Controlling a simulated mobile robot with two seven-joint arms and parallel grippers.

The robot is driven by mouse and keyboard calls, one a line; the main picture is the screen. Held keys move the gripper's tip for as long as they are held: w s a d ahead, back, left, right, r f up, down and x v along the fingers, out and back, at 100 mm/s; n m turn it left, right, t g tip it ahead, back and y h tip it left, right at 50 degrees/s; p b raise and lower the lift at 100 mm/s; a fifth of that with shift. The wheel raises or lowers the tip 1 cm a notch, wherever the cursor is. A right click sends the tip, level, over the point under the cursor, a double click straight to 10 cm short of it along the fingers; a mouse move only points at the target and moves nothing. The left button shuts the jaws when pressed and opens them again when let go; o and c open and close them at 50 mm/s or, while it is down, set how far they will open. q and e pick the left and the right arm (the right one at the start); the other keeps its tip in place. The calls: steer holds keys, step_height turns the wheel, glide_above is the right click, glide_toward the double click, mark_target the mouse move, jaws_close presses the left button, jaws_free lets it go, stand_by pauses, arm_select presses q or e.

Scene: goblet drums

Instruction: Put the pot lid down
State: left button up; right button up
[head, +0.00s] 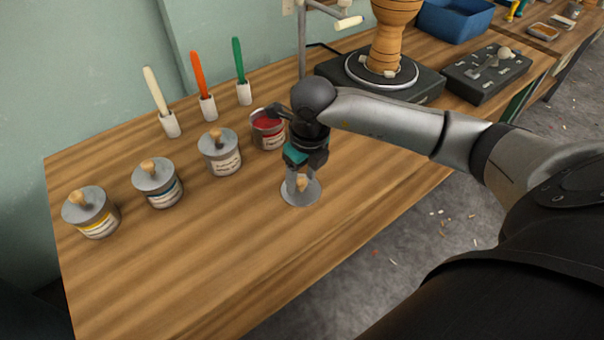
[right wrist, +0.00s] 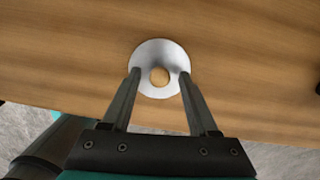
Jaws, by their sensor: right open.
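The pot lid (head: 301,194) is a grey disc with a wooden knob, lying flat on the wooden table in front of the open pot with red paint (head: 268,130). It also shows in the right wrist view (right wrist: 160,54), where its round knob (right wrist: 159,77) sits between the fingertips. My right gripper (head: 297,172) is directly above the lid, pointing down. In the right wrist view my right gripper (right wrist: 159,76) has its fingers apart, with a gap on both sides of the knob. My left gripper is not in view.
Three lidded pots stand to the left: yellow-labelled (head: 92,212), blue-labelled (head: 157,184) and white-labelled (head: 220,153). Brushes in white holders (head: 170,124) stand behind. A turntable (head: 382,73) with a wooden drum (head: 391,35) is behind my right arm. The front of the table (head: 190,265) is clear.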

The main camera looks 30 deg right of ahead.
mark_target(306, 193)
steer(key=shift+r, duration=0.25)
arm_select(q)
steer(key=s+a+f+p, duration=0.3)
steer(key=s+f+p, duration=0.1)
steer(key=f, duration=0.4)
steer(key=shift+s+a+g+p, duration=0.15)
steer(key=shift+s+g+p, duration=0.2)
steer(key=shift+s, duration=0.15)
arm_select(e)
step_height(306, 193, up, 12)
steer(key=s, duration=0.1)
steer(key=shift+s+d+f, duration=0.15)
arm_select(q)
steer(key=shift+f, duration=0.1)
